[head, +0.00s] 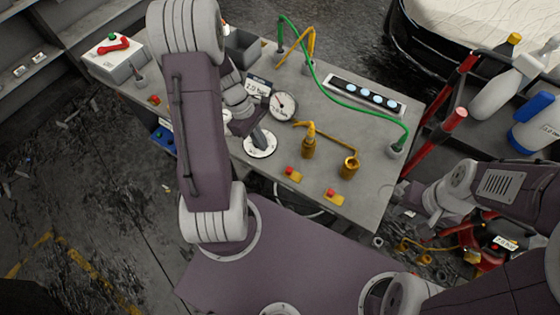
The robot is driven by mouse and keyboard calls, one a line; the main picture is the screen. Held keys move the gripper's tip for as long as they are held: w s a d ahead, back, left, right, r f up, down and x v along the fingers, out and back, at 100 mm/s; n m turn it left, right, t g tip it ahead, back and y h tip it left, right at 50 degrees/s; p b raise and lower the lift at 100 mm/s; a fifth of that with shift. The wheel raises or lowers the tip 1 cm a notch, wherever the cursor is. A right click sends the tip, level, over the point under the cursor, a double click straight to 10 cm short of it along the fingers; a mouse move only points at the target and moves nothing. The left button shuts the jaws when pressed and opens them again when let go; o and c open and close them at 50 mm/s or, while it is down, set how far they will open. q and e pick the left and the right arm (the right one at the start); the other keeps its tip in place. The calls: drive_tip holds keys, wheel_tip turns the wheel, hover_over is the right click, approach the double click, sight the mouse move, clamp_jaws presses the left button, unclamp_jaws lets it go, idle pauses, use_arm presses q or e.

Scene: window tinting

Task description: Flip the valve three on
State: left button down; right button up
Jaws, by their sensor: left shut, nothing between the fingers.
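A grey bench panel (340,205) carries the fittings. Two brass valve bodies stand on its right half, one (308,148) with a yellow pipe and one (349,168) at that pipe's other end. I cannot tell which fitting is valve three. My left gripper (250,128) is shut and empty, over the panel beside a white round base with a grey post (260,146). My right gripper (408,196) is near the panel's right edge; its fingers are unclear.
A pressure gauge (283,105) and a strip with blue lights (366,96) are on the panel. A green hose (340,96) arches to the right. A red-railed trolley (438,128) with bottles is at right.

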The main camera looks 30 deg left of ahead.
sight(289, 171)
use_arm(q)
drive_tip(key=x, duration=0.6)
drive_tip(key=shift+s+f+b, duration=0.1)
drive_tip(key=shift+b, duration=0.2)
drive_tip(key=d, duration=0.3)
drive_tip(key=shift+d+f, duration=0.25)
drive_tip(key=shift+f, duration=0.05)
drive_tip(key=shift+s+d, duration=0.1)
drive_tip(key=shift+d, duration=0.35)
drive_tip(key=shift+d, duration=0.1)
